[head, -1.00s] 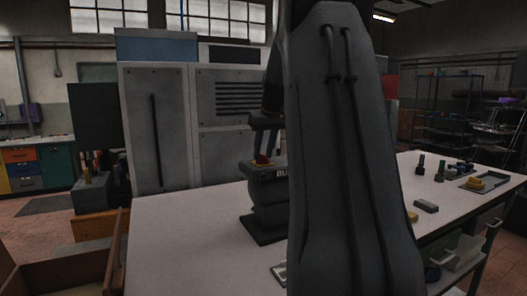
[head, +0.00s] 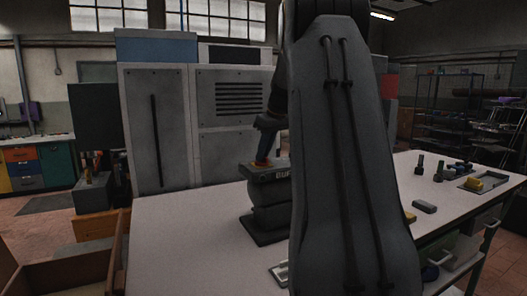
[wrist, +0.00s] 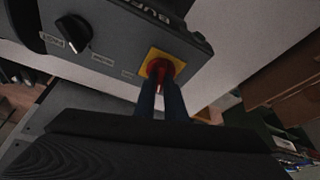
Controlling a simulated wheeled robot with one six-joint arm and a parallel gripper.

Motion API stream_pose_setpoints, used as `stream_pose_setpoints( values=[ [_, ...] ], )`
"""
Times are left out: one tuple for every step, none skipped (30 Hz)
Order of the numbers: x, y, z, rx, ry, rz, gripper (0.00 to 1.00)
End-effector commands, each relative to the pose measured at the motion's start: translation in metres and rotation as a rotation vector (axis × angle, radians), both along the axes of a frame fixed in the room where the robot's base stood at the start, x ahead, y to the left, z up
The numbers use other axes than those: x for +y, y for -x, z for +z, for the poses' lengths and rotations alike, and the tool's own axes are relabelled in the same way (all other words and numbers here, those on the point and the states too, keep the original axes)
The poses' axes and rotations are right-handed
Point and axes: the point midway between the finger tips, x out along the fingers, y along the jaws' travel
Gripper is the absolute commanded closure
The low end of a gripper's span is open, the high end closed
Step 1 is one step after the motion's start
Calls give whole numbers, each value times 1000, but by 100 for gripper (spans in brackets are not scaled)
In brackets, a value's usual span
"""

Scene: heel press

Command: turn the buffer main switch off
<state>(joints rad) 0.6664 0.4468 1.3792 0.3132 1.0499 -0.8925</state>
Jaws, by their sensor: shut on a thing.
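The buffer (head: 268,215) is a dark machine on the white bench, with part of its lettering readable on its head. In the wrist view its grey control box (wrist: 110,62) carries a red switch knob (wrist: 158,66) on a yellow plate (wrist: 151,57). My gripper (wrist: 160,84) has its two blue fingers shut on the red knob. In the head view my gripper (head: 262,160) reaches down, tilted, to the top of the buffer. The fingers hide part of the knob, and I cannot read its position marks.
A black pointer knob (wrist: 73,33) with small labels sits on the same control box. On the white bench (head: 180,245), several small parts and a tray (head: 485,181) with a yellow piece lie at the right. My arm blocks the bench's middle.

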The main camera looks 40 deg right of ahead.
Motion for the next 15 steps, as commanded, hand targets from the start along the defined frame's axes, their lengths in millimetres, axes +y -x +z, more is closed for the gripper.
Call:
stream_pose_setpoints(
  values=[
    [-2, 0, 2, -2, 1, 37, 100],
    [-2, 0, 2, -2, 1, 63, 100],
    [-2, 0, 2, -2, 0, 97, 100],
    [-2, -1, 2, -2, 2, 123, 100],
    [-2, -1, 2, -2, 1, 148, 100],
    [-2, -1, 2, -2, 1, 179, 100],
    [-3, -1, 2, -3, 2, 201, 100],
    [-3, -1, 2, -3, 1, 223, 100],
    [-3, -1, 2, -2, 1, 252, 100],
    [-3, -1, 2, -2, 2, 272, 100],
    [-4, -1, 2, -3, 2, 291, 100],
    [-4, -1, 2, -2, 2, 315, 100],
    [-4, -1, 2, -2, 2, 331, 100],
    [-4, -1, 2, -2, 1, 347, 100],
    [-4, -1, 2, -3, 2, 366, 100]
  ],
)
